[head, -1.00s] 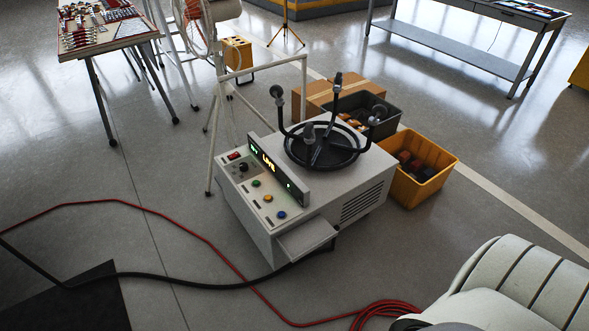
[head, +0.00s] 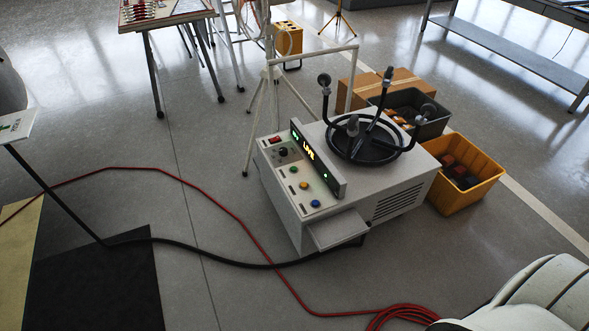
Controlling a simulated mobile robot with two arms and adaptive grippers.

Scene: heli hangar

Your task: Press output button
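A white box-shaped machine (head: 375,205) stands on the floor right of the middle. Its sloped front panel (head: 283,166) carries a red switch (head: 275,140), a black knob (head: 283,152) and green (head: 293,170), yellow (head: 304,185) and blue (head: 315,203) buttons. I cannot read any labels beside the buttons. A lit display (head: 317,160) rises behind them and shows "LIVE" in yellow, with green signs at its ends. A black round fixture with upright arms (head: 365,140) sits on top. Neither of my grippers is in view.
A yellow bin (head: 463,192) and a dark crate (head: 432,119) stand right of the machine. A cardboard box (head: 388,87) is behind it. A red hose (head: 240,228) and a black cable (head: 215,256) cross the floor in front. A white frame (head: 268,90) stands behind-left.

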